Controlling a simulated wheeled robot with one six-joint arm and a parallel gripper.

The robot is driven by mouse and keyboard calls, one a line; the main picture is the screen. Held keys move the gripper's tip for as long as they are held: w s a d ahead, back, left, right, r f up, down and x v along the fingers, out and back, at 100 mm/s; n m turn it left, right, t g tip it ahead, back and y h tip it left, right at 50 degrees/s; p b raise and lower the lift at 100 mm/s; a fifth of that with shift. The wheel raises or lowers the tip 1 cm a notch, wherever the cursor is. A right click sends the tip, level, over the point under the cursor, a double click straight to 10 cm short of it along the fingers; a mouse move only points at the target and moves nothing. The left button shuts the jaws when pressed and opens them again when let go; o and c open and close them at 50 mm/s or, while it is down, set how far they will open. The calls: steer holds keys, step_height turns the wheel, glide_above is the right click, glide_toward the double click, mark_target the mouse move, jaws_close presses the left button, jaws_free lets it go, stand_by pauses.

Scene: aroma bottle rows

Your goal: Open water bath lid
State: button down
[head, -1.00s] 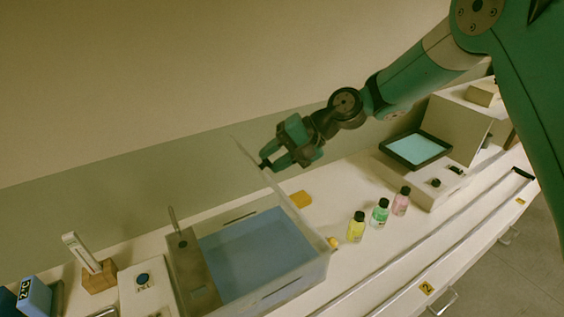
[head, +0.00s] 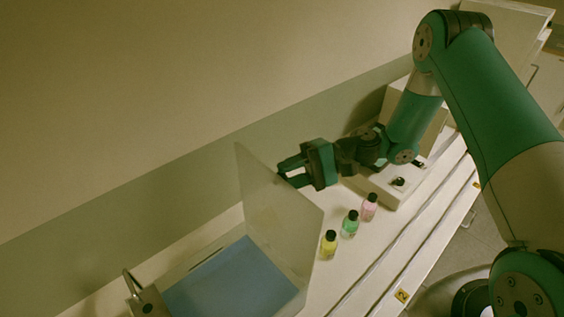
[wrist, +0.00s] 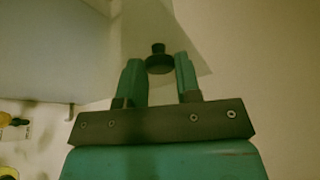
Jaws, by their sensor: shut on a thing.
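The water bath (head: 190,264) is a pale open-topped box with blue water (head: 235,281) in it, at the lower left of the head view and cut off by the bottom edge. Its translucent lid (head: 282,215) stands steeply raised along the bath's right side. My gripper (head: 284,172) is at the upper part of the lid, on its right face. In the wrist view my gripper (wrist: 159,68) has its two green fingers on either side of a black knob (wrist: 158,62) on the lid (wrist: 147,25) and is shut on it.
A yellow bottle (head: 328,245), a green bottle (head: 350,224) and a pink bottle (head: 369,207) stand in a row right of the lid. The wall (head: 120,110) rises behind the bench.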

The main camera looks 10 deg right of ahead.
stand_by(0.3)
steer(key=c, duration=0.8)
jaws_free()
steer(key=shift+w+d, duration=0.1)
steer(key=shift+d, duration=0.05)
